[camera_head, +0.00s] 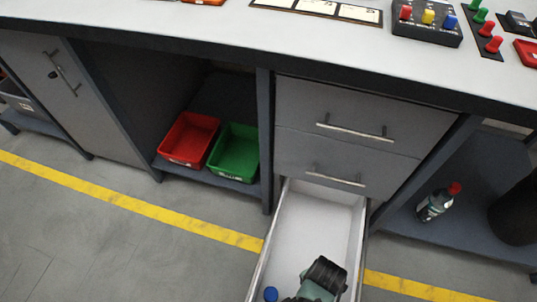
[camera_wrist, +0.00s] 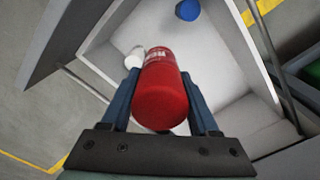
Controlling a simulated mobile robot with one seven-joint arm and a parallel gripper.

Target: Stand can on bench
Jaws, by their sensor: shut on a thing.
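A red can (camera_wrist: 160,95) is between the two blue fingers of my gripper (camera_wrist: 159,82) in the wrist view. The gripper is shut on its sides, and the can's rounded end faces the camera. Can and gripper are over or inside the open drawer (camera_head: 309,225); their height above its floor is hard to tell. In the head view my dark wrist (camera_head: 324,275) is over the drawer's near end, and the can is hidden. The bench (camera_head: 180,22) has a pale top running across the top of the head view.
A blue object (camera_head: 271,294) and a small white object (camera_wrist: 135,58) are in the drawer. On the bench are a control box (camera_head: 428,20), coloured pegs (camera_head: 487,35) and framed cards (camera_head: 315,8). The bench top's left-middle stretch is clear. Red (camera_head: 188,139) and green (camera_head: 234,152) bins sit below.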

